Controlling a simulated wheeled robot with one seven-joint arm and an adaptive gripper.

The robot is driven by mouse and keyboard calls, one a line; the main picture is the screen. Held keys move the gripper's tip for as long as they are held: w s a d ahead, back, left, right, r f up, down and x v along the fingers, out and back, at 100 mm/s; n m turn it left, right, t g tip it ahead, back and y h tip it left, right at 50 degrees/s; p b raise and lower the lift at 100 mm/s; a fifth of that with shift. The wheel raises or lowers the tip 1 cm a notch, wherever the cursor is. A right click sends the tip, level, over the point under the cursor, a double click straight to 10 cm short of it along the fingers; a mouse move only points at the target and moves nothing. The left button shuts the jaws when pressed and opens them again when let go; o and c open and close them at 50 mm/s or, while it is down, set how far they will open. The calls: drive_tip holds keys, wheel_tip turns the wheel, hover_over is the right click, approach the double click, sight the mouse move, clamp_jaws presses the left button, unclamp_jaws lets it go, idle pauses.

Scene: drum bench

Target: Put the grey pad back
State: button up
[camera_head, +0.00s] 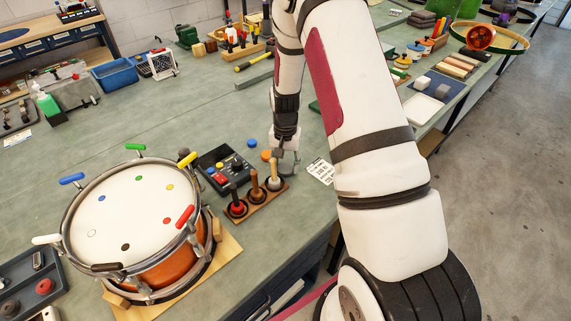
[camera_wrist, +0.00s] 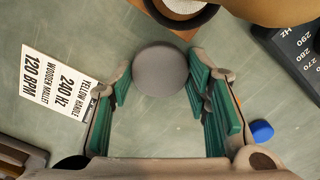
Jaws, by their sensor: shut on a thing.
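The grey pad (camera_wrist: 161,68) is a round flat disc seen in the wrist view between the fingertips of my gripper (camera_wrist: 161,72). The green-lined fingers are closed on its two sides. In the head view my gripper (camera_head: 287,162) is low over the bench, just behind the mallet rack and left of the printed card; the pad cannot be made out there. A blue pad (camera_head: 251,143) and an orange pad (camera_head: 266,155) lie left of my gripper. The blue pad also shows in the wrist view (camera_wrist: 262,131).
The wooden mallet rack (camera_head: 249,212) holds upright mallets close in front of my gripper. A dark box with coloured buttons (camera_head: 214,157) stands to its left. A printed card (camera_head: 320,171) lies to its right. The drum (camera_head: 123,207) with coloured handles stands at the left front.

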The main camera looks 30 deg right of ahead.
drive_tip(key=o, duration=1.3)
drive_tip(key=shift+f, duration=0.15)
drive_tip(key=shift+c, duration=0.2)
